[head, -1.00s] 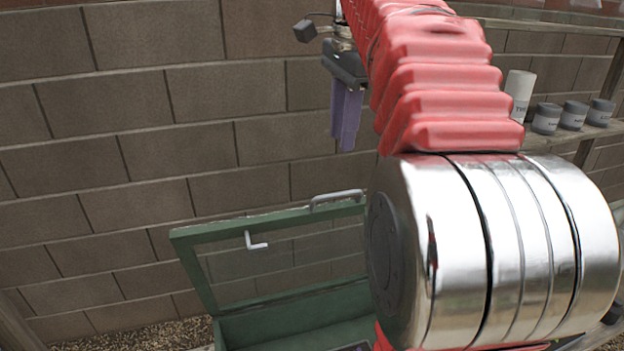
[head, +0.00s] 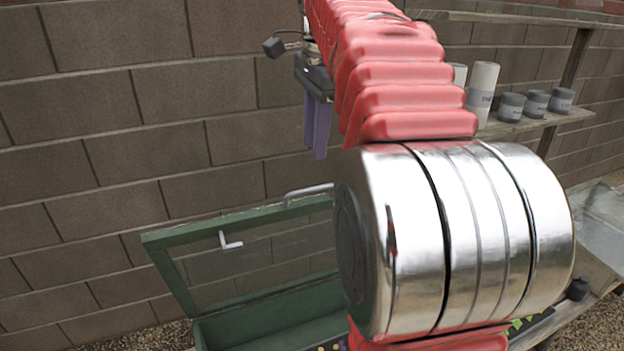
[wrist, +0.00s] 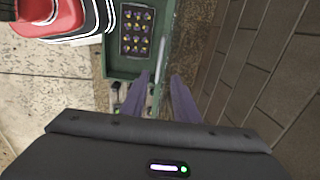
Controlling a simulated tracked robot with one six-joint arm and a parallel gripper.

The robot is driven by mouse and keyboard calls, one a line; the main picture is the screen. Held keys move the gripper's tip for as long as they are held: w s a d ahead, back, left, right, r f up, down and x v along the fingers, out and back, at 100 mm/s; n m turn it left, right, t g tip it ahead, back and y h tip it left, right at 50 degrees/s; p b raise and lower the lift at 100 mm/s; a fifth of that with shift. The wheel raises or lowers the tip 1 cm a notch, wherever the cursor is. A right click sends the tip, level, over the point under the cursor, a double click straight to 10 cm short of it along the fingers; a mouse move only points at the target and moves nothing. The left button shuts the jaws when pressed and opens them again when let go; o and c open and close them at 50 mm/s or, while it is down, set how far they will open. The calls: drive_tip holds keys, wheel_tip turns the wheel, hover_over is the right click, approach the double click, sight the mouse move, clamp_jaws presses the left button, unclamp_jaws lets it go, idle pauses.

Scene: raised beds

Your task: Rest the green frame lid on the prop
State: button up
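The green frame lid (head: 190,231) is a clear pane in a green border, tilted up above its green box (head: 268,309). A grey bar handle (head: 308,192) is on its top edge. A small white L-shaped piece (head: 230,242), perhaps the prop, shows against the pane; I cannot tell what it is fixed to. My gripper (head: 318,154) has purple fingers pointing down, above the handle and apart from it. In the wrist view my gripper (wrist: 160,78) has its fingers spread, with a pale strip of the lid's top edge or handle showing between them. My arm hides the lid's right end.
A tray of yellow-flowered plants (wrist: 137,31) sits inside the box. A block wall (head: 100,130) stands close behind the lid. A wooden shelf (head: 540,122) with several pots (head: 511,106) is at the right. Gravel (head: 150,337) lies beside the box.

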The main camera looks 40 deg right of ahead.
sight(313, 189)
drive_tip(key=f, duration=0.3)
drive_tip(key=w+f, duration=0.1)
drive_tip(key=f, duration=0.6)
drive_tip(key=shift+w+d, duration=0.15)
clamp_jaws()
idle(0.5)
